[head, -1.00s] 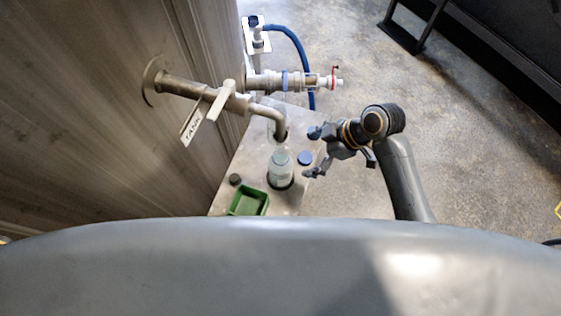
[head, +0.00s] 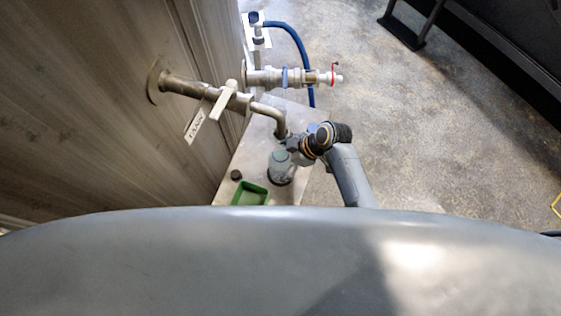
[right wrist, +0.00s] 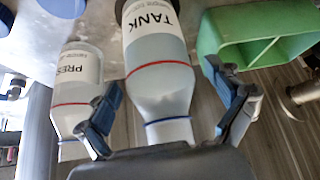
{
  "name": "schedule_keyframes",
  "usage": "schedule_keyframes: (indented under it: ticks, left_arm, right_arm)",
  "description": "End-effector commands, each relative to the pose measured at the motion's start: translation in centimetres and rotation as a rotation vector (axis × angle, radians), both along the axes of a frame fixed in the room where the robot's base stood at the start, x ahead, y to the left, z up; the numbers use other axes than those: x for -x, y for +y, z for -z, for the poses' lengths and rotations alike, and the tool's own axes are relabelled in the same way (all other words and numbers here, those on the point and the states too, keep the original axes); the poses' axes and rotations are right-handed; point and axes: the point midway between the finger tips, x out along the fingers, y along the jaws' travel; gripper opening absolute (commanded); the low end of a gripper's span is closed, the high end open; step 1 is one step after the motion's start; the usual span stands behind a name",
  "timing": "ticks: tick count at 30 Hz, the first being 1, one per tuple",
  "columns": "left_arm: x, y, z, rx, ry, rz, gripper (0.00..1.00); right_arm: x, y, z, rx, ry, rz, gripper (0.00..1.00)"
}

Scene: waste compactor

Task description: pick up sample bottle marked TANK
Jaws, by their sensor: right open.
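In the right wrist view, a clear bottle labelled TANK (right wrist: 160,75) appears upside down, with a red line and a blue ring near its neck. My right gripper (right wrist: 163,85) is open, with one blue-padded finger on each side of this bottle. Gaps show between fingers and bottle, so it is not gripped. In the head view, a bottle (head: 281,170) stands on the metal stand; its label is not readable there. My right gripper (head: 297,147) is just beside that bottle's top, partly hidden by my wrist. My left gripper is out of view.
A bottle labelled PRESS (right wrist: 77,90) is close beside the left finger. A green tray (right wrist: 255,30) is close to the right finger. A bent pipe with a TANK tag (head: 196,122) reaches over the metal stand (head: 240,155). A blue hose (head: 300,50) runs behind.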

Motion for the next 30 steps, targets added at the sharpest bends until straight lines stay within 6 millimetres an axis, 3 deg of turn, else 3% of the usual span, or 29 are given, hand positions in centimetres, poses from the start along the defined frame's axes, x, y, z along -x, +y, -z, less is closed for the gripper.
schedule_keyframes:
  ticks: [10,23,30]
  left_arm:
    - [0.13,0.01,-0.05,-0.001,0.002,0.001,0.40]
    - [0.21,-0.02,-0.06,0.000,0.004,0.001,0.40]
    - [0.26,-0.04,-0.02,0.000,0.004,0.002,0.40]
  right_arm:
    - [-0.10,0.47,0.80,0.001,-0.001,0.001,0.93]
    - [-0.16,0.51,0.68,-0.001,-0.003,0.001,0.08]
    - [-0.16,0.49,0.65,-0.001,-0.003,0.001,0.05]
